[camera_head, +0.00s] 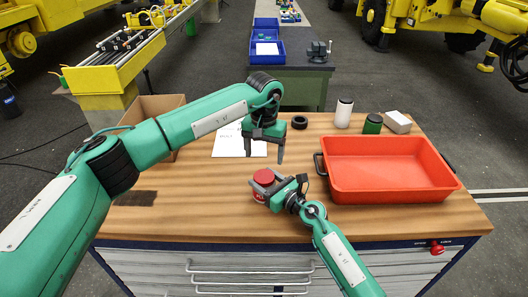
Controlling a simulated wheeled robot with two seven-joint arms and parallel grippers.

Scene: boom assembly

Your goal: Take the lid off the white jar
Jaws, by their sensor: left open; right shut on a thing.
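The white jar (343,115) stands upright at the back of the wooden table, behind the red tray, with a dark lid (346,99) on top. No gripper is near it. My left gripper (264,153) is open and empty, fingers pointing down, above the table left of the white jar and nearer to me. My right gripper (264,188) is shut on a red round container (266,176) near the table's front middle, below and in front of the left gripper. The gripper partly hides this container; I cannot tell whether it touches the table.
A red tray (390,193) fills the table's right side. A green jar (372,125) with a dark lid, a grey-white box (397,120) and a black ring (299,122) stand behind. White paper (228,143) and a cardboard box (160,105) are at left. The front left is mostly clear.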

